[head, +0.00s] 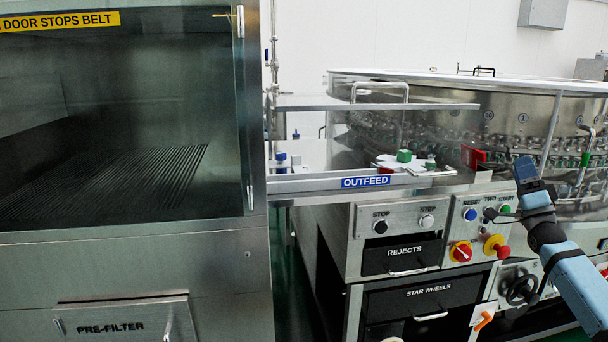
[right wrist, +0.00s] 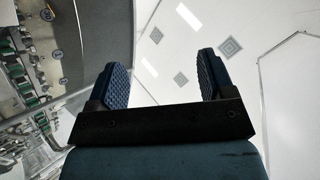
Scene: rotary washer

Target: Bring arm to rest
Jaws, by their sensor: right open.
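My right arm comes in from the lower right of the head view. My right gripper (head: 500,214) is in front of the control panel with the reset and start buttons, and where its tips stand in depth against the panel I cannot tell. In the right wrist view the two dark blue ridged finger pads of the right gripper (right wrist: 163,75) stand wide apart with nothing between them. Behind them are the ceiling and part of the rotary washer (right wrist: 35,60). My left gripper is in neither view.
The rotary washer (head: 470,105) fills the right. The control panel (head: 474,260) carries buttons and knobs near my right gripper. The outfeed ledge (head: 300,184) holds small green and white items. A glass-doored cabinet (head: 120,130) fills the left.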

